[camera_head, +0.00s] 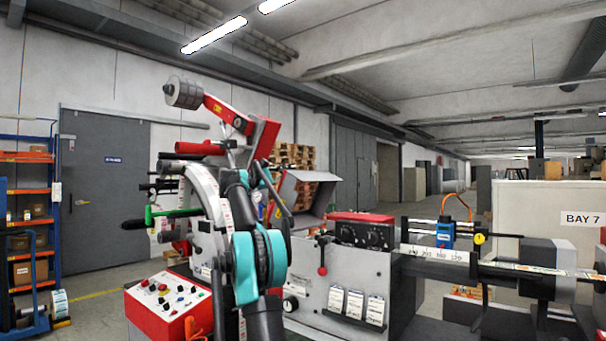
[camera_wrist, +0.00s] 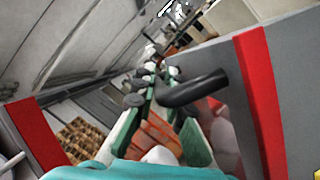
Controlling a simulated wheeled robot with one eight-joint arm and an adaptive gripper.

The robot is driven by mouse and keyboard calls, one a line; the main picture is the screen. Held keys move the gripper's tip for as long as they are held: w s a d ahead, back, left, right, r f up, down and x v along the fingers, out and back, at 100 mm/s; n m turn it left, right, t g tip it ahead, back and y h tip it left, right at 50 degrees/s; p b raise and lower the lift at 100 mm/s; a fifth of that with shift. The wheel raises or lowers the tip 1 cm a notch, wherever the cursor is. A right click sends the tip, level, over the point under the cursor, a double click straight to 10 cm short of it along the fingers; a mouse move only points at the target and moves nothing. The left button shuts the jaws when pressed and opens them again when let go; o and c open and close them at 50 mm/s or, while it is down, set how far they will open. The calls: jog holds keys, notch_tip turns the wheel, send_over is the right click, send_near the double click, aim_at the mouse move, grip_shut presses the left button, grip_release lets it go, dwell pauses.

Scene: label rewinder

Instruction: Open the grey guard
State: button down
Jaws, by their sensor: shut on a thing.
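The grey guard (camera_head: 305,192) is a grey hood-like panel on the label rewinder, standing tilted just right of my arm in the head view. In the wrist view a grey panel with a red edge (camera_wrist: 288,85) fills the right side, and a black curved bar handle (camera_wrist: 195,90) sticks out from it. My gripper (camera_wrist: 157,95) is shut on this black handle, with its fingers on either side of the bar. In the head view my teal-jointed arm hides much of the gripper and the handle.
A red-and-grey arm with a roller (camera_head: 184,92) rises above the machine. A red control box (camera_head: 170,305) is at lower left. A green-handled lever (camera_head: 165,213) sticks out left. A blue sensor (camera_head: 445,232) and printed web lie right. Pallets stand behind.

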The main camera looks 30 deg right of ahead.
jog(key=w+a+f+n+t+h, duration=0.1)
jog(key=w+a+f+n+t, duration=0.1)
jog(key=w+n, duration=0.4)
jog(key=shift+w+a+f+t, duration=0.4)
jog(key=shift+w+a+f, duration=0.55)
jog(key=shift+w, duration=0.6)
jog(key=c, duration=1.8)
grip_release()
jog(key=shift+c, duration=0.2)
jog(key=v, duration=1.2)
